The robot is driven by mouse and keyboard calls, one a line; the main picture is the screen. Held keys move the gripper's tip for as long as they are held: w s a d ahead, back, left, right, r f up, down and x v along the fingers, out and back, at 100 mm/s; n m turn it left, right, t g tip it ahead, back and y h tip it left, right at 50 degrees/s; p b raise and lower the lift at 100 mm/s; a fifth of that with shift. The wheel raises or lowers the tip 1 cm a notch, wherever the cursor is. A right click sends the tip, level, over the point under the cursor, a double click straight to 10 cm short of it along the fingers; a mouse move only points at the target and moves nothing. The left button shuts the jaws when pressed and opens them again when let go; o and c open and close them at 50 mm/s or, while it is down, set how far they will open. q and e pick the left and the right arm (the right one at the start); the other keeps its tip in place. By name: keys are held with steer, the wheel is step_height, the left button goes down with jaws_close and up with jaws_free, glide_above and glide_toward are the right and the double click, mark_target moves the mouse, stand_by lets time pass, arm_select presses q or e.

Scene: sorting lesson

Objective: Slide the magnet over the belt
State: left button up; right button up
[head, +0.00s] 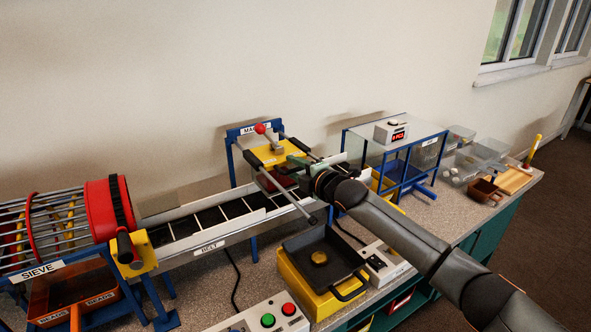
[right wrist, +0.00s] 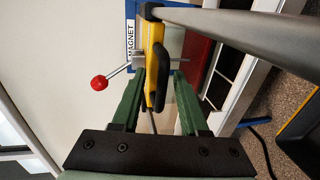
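The yellow magnet carriage (head: 262,153) sits on two grey rails in a blue frame labelled MAGNET (head: 240,131), at the far side of the belt (head: 208,217). A lever with a red knob (head: 260,129) stands by it; the knob also shows in the right wrist view (right wrist: 99,83). The right gripper (head: 299,163) is at the carriage. In the right wrist view, its green fingers (right wrist: 158,82) stand apart on either side of the carriage's black handle (right wrist: 160,83). A gap shows at the right finger; contact at the left finger is unclear. The left gripper is out of view.
The red drum sieve (head: 108,208) is at the left. A yellow box with a black pan (head: 322,248) stands in front of the belt, near a button box (head: 262,321). A glass-sided blue frame (head: 388,165) is to the right. A grey rail (right wrist: 225,28) runs close beside my right gripper.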

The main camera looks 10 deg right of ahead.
steer(key=v, duration=1.2)
steer(key=shift+s, duration=0.3)
stand_by(0.3)
steer(key=s+a+f+m+g+h, duration=0.2)
steer(key=s+a+f+m+g, duration=0.2)
steer(key=s+f+m, duration=0.7)
steer(key=s+d+f+m+g+h, duration=0.1)
steer(key=s+d+f+m+g, duration=0.2)
steer(key=s, duration=0.6)
steer(key=s+d+f+m+g+h, duration=0.1)
steer(key=s+d+f+m+g, duration=0.15)
steer(key=s+f, duration=0.5)
steer(key=s+d+f+m+g+h, duration=0.15)
steer(key=s+m, duration=0.25)
steer(key=s, duration=0.7)
steer(key=w+a+f+t+y+p, duration=0.2)
steer(key=w+a+f+t+p, duration=0.2)
steer(key=w+f+t+p, duration=0.1)
steer(key=shift+a+f+t+p, duration=0.4)
steer(key=shift+f+p, duration=0.1)
steer(key=shift+p, duration=0.2)
